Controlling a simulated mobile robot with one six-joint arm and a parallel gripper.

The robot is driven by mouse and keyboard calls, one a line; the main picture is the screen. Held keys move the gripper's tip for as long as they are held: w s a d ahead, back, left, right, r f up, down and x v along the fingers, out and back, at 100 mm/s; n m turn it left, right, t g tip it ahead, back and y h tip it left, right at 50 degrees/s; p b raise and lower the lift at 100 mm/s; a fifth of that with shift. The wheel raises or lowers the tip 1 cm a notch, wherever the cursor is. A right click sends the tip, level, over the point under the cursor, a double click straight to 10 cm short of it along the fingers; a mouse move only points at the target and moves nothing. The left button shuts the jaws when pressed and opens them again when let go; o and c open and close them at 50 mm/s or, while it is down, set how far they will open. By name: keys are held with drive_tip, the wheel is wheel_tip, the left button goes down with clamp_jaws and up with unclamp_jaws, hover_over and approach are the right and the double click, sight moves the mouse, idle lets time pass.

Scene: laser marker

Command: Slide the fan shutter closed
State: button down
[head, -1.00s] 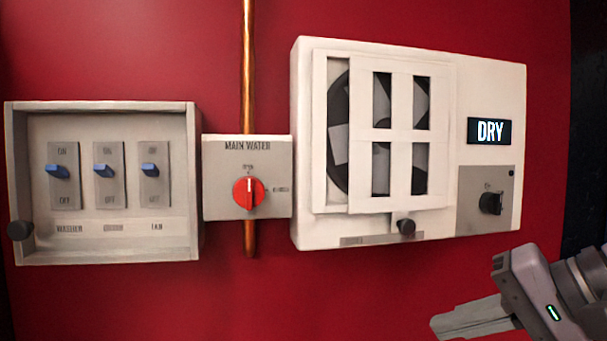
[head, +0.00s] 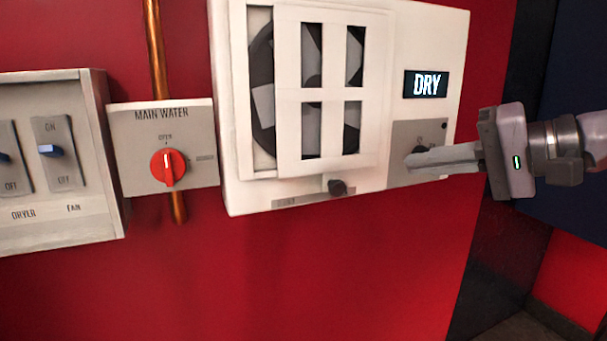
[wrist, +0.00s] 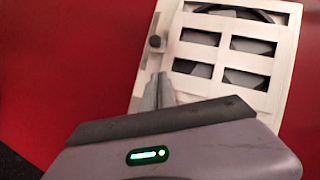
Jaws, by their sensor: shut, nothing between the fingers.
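The fan shutter (head: 289,93) is a white sliding frame with several window openings on the white fan unit. The dark fan shows through the openings and at the uncovered strip on its left. A dark knob (head: 338,188) sits below the shutter near the unit's lower edge. In the wrist view the shutter (wrist: 222,55) and the knob (wrist: 155,41) appear turned sideways. My gripper (head: 408,162) is shut and empty. In the head view it is right of the knob, its tips overlapping the small grey dial panel; I cannot tell whether they touch it.
A DRY display (head: 426,84) is above the grey dial panel (head: 400,135). A main water box with a red dial (head: 168,167) is to the left. A switch box (head: 65,205) is at the far left. The red wall below the unit is clear.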

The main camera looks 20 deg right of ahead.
sight(342, 184)
drive_tip(key=w+a+f+p, duration=0.1)
drive_tip(key=w+a+f, duration=0.2)
drive_tip(key=w+a, duration=0.2)
drive_tip(key=shift+w+a+f, duration=0.35)
drive_tip(key=shift+a, duration=0.4)
drive_tip(key=a+b, duration=0.2)
drive_tip(key=a, duration=0.2)
drive_tip(key=shift+s+a+f, duration=0.1)
drive_tip(key=shift+s+a, duration=0.05)
drive_tip(key=shift+r, duration=0.25)
